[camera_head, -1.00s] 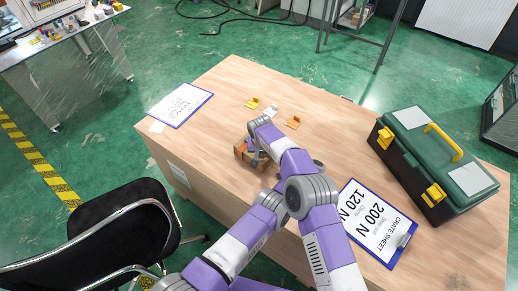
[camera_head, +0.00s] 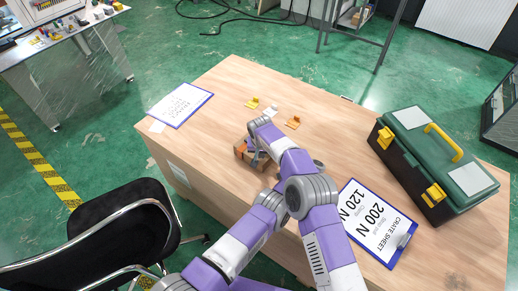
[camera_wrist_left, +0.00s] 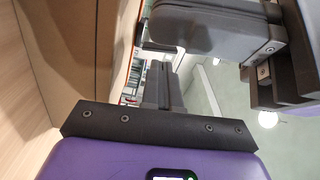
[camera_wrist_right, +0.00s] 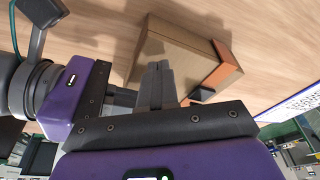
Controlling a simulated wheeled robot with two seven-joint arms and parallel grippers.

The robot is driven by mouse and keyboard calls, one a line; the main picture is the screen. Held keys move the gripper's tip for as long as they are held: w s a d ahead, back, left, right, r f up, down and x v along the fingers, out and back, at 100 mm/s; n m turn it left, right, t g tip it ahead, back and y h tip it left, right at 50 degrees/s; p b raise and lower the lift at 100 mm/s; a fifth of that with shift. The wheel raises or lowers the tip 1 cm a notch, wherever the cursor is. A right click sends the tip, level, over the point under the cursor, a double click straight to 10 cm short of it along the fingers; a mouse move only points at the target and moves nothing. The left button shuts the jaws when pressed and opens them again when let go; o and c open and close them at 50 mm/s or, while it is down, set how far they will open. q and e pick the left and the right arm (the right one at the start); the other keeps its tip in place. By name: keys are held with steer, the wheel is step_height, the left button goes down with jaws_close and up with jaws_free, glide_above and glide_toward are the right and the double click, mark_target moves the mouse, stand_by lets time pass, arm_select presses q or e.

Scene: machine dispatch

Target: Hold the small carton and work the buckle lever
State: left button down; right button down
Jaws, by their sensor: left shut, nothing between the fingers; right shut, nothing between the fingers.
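The small carton (camera_head: 241,151), brown with orange corner parts, sits on the wooden table, partly hidden by my arms. In the right wrist view the carton (camera_wrist_right: 180,48) shows an orange piece at its right end and a small dark part near its lower edge; I cannot tell whether that is the buckle lever. My right gripper (camera_wrist_right: 158,85) is shut and empty, its tips close to the carton's near face; contact is unclear. My left gripper (camera_wrist_left: 163,85) is shut and empty beside a brown surface with an orange edge, seemingly the carton. Its fingers are hidden in the head view.
A green toolbox (camera_head: 437,160) and a crate sheet clipboard (camera_head: 372,222) are on the right of the table. Another clipboard (camera_head: 180,104) lies at the far left. Small yellow pieces (camera_head: 253,103) lie behind the carton. A black chair (camera_head: 125,235) stands at the left.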

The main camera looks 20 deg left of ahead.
steer(key=shift+f+b, duration=0.55)
steer(key=shift+f, duration=0.2)
stand_by(0.4)
